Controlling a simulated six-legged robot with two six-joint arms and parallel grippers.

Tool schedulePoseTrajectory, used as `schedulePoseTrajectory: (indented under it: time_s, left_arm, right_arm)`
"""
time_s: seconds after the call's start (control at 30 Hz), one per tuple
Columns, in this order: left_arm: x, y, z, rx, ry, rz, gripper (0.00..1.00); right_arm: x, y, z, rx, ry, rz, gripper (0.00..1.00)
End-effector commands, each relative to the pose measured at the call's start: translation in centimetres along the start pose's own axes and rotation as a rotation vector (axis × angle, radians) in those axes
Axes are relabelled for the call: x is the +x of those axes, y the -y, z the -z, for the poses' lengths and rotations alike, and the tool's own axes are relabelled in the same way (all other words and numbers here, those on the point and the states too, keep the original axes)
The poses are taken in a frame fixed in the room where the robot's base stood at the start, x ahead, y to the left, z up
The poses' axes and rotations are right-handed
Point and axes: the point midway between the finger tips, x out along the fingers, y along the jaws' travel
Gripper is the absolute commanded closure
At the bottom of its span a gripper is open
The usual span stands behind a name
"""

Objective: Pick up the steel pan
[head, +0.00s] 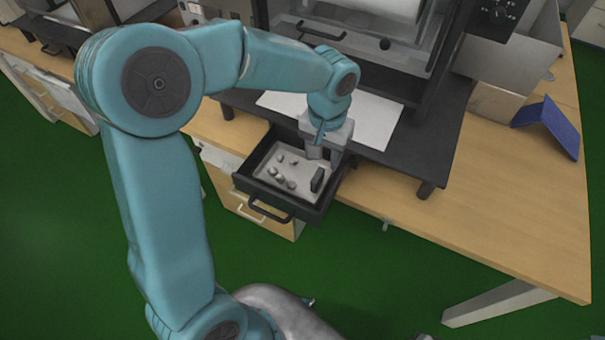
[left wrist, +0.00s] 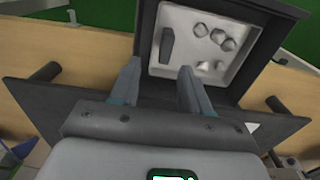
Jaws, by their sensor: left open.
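A shallow light-grey pan (head: 266,171), which I take to be the steel pan, lies inside an open black drawer (head: 244,185) below the bench top. It holds several small grey pieces (head: 291,184) and one upright dark block (head: 317,180). In the left wrist view the pan (left wrist: 190,68) shows beyond my fingertips, with the dark block (left wrist: 167,45) at its left. My left gripper (head: 325,158) points down at the drawer's back edge. Its two fingers (left wrist: 160,70) are apart with nothing between them. The pan's back edge is partly hidden by the gripper. My right gripper is not in view.
A black machine frame (head: 440,110) stands on the wooden bench (head: 520,200) behind the drawer, with a white sheet (head: 370,120) on its base. A blue folded panel (head: 553,124) stands at the right. The green floor (head: 60,230) in front is clear.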

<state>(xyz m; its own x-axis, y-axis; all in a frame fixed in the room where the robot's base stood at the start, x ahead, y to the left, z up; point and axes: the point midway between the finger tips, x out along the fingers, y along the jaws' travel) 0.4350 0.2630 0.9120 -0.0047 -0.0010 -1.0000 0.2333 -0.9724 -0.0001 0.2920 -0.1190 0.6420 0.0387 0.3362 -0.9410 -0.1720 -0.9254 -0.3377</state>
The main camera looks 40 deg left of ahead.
Motion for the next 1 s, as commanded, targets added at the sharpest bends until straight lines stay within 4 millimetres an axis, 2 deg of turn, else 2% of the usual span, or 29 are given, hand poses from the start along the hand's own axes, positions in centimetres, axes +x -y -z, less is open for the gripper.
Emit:
schedulePoseTrajectory:
  time_s: [0.03,0.1,0.37,0.6,0.7,0.9,0.93,1.0]
  left_arm:
    - [1.2,0.1,-0.1,-0.001,0.005,0.001,0.53]
    - [2.4,0.1,-0.1,-0.001,0.003,0.001,0.53]
    - [4.6,0.0,0.2,-0.001,0.001,0.0,0.53]
    - [8.4,0.2,0.7,0.0,0.002,0.0,0.53]
    - [9.0,0.2,0.8,0.0,0.001,0.0,0.53]
    - [9.1,0.2,0.8,0.0,-0.001,0.0,0.53]
    - [9.1,0.2,0.8,0.0,-0.001,0.0,0.56]
    - [9.1,0.2,0.8,0.0,-0.001,0.0,0.79]
  right_arm:
    - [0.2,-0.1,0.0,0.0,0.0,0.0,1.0]
    - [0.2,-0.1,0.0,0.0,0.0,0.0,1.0]
    - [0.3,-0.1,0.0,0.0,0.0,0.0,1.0]
    - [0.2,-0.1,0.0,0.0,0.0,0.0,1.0]
    - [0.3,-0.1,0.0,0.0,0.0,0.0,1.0]
    - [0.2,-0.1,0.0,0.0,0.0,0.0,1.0]
    - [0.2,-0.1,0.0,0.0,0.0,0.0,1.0]
    - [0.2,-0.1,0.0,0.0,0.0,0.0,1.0]
